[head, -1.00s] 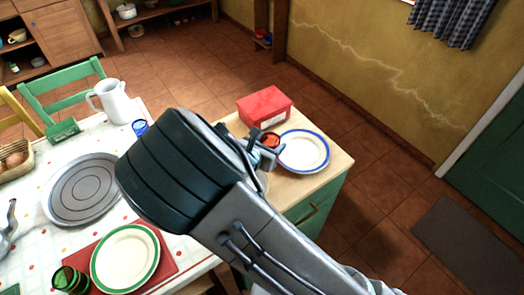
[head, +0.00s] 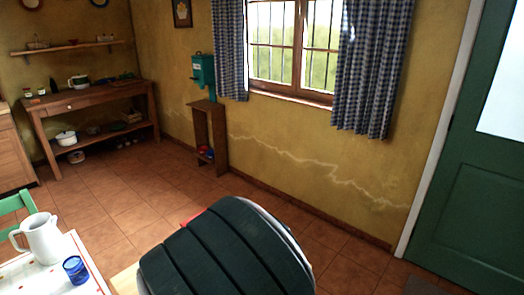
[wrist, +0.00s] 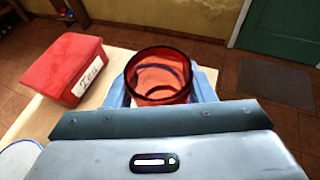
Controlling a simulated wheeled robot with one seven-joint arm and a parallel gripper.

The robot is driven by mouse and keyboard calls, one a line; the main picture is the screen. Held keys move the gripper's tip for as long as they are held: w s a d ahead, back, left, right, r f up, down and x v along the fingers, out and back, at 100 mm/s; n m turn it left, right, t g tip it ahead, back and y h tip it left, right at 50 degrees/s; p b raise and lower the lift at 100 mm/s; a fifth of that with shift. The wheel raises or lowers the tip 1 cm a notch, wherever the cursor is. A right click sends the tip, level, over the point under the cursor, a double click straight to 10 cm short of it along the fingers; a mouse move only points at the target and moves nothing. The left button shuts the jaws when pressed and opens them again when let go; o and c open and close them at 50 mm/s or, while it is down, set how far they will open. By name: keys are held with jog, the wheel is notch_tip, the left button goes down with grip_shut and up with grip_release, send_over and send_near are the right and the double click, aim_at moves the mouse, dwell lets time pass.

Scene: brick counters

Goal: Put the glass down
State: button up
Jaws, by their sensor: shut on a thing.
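The glass (wrist: 160,76) is red and see-through, seen from above in the wrist view with its round mouth facing the camera. My gripper (wrist: 162,92) has its pale blue fingers on both sides of the glass and is shut on it. The glass looks upright. Its base is hidden by my gripper, so I cannot tell whether it touches the wooden top (wrist: 40,118) below. In the head view a dark part of my arm fills the bottom middle, and the glass and gripper do not show.
A red tin labelled "Tea" (wrist: 72,66) is left of the glass. A white plate (wrist: 18,160) shows at the wrist view's lower left. In the head view, a white jug (head: 42,238) and a blue cup (head: 75,269) stand on the table at the lower left.

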jog(key=w+d, duration=0.3)
jog(key=d, duration=0.5)
jog(key=w+d, duration=0.4)
jog(key=d, duration=0.5)
jog(key=shift+w+d, duration=0.25)
jog(key=shift+a, duration=0.1)
